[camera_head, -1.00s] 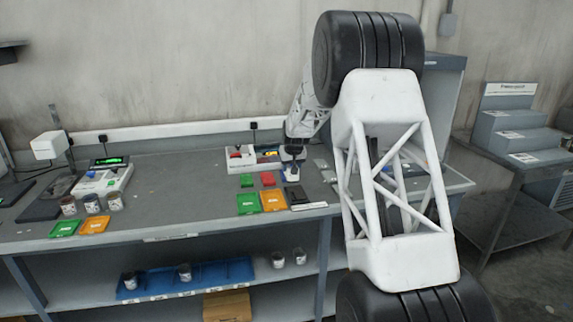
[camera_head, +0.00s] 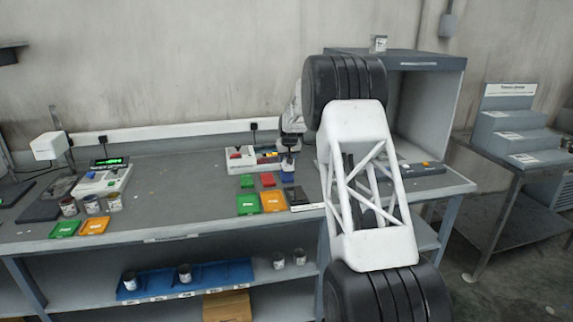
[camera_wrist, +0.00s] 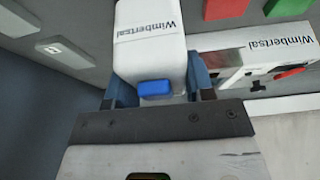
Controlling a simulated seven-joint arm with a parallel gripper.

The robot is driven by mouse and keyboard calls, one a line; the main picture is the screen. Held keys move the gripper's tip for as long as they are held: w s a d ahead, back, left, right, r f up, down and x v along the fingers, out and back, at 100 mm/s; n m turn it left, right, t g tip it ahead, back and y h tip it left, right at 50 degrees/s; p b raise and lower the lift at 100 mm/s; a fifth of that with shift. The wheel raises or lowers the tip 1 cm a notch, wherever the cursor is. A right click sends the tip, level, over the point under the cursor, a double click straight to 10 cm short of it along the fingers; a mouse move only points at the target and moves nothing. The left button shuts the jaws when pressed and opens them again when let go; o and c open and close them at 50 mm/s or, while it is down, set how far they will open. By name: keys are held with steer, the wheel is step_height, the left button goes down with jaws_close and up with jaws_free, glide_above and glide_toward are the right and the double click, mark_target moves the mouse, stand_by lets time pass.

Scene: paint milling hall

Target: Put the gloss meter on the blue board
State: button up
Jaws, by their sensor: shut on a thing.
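My gripper (camera_head: 288,160) is shut on the gloss meter (camera_head: 288,168), a white block-shaped device. In the wrist view the gloss meter (camera_wrist: 150,40) shows a blue button and the word "Wimbertsal", with a blue finger of my gripper (camera_wrist: 152,84) on each side. The blue board (camera_head: 287,179) is a small plate on the bench, right of a red one and a green one. The gloss meter appears just above and behind it; the exact gap is hard to judge. In the wrist view the blue board is not seen.
A red board (camera_head: 267,180) and a green board (camera_head: 247,181) lie beside the blue one. Larger green (camera_head: 248,204) and orange (camera_head: 273,201) boards lie in front. A white case (camera_head: 240,158) with coloured pieces stands behind left. An open grey cabinet (camera_head: 430,110) stands at right.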

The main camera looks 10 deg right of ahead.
steer(key=shift+w, duration=0.9)
steer(key=shift+f, duration=1.8)
steer(key=shift+f, duration=0.1)
steer(key=o, duration=1.3)
steer(key=shift+f, duration=0.1)
steer(key=shift+v, duration=6.15)
steer(key=shift+w, duration=0.1)
